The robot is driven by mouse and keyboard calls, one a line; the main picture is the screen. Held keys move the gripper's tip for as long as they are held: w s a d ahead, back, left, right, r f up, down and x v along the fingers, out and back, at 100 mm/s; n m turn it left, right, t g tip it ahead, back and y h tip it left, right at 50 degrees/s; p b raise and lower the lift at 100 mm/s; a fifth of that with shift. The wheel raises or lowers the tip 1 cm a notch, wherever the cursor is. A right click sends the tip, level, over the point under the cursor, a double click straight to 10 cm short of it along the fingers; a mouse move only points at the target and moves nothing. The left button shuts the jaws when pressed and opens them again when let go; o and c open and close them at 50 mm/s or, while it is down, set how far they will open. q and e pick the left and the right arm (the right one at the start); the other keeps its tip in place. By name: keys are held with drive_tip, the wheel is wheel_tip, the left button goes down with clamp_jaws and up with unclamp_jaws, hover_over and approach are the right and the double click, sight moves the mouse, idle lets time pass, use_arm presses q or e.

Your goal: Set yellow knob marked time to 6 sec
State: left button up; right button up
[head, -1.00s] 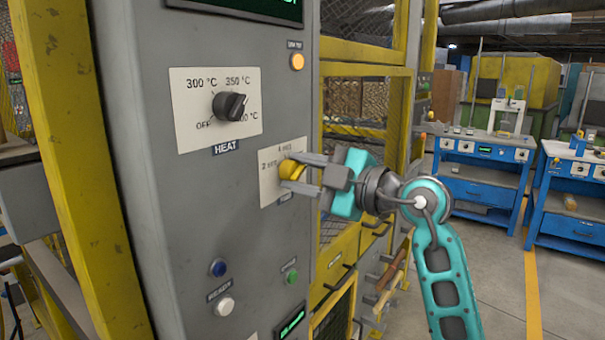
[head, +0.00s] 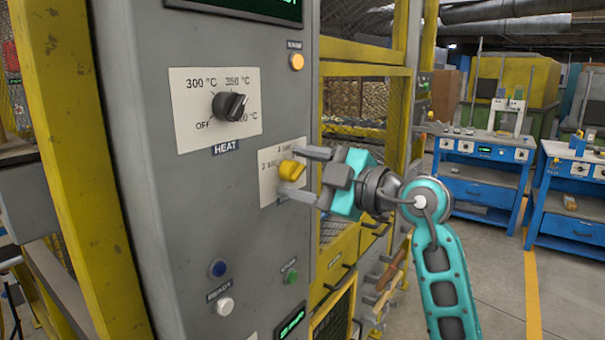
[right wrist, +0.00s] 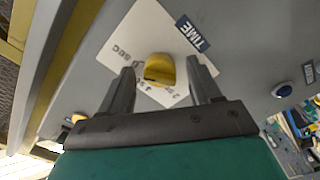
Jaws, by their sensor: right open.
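The yellow knob (head: 291,170) sits on a white dial plate (head: 268,187) on the front of the grey cabinet. In the right wrist view the knob (right wrist: 158,70) shows beside a dark label reading TIME (right wrist: 193,33). Sec markings are printed around it, partly covered by the knob and fingers; I cannot read which mark it points to. My right gripper (head: 298,174) is open, its fingers on either side of the knob and apart from it. In the right wrist view the gripper (right wrist: 164,85) shows a gap on both sides of the knob. My left gripper is not in view.
A black HEAT knob (head: 230,106) is above on the same cabinet. Blue (head: 218,268), white (head: 224,306) and green (head: 291,277) buttons are below. A yellow frame post (head: 62,150) stands at left. Blue workbenches (head: 482,180) stand at right beyond open floor.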

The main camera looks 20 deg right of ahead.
drive_tip(key=b+v, duration=0.1)
drive_tip(key=v, duration=1.2)
drive_tip(key=shift+a, duration=0.1)
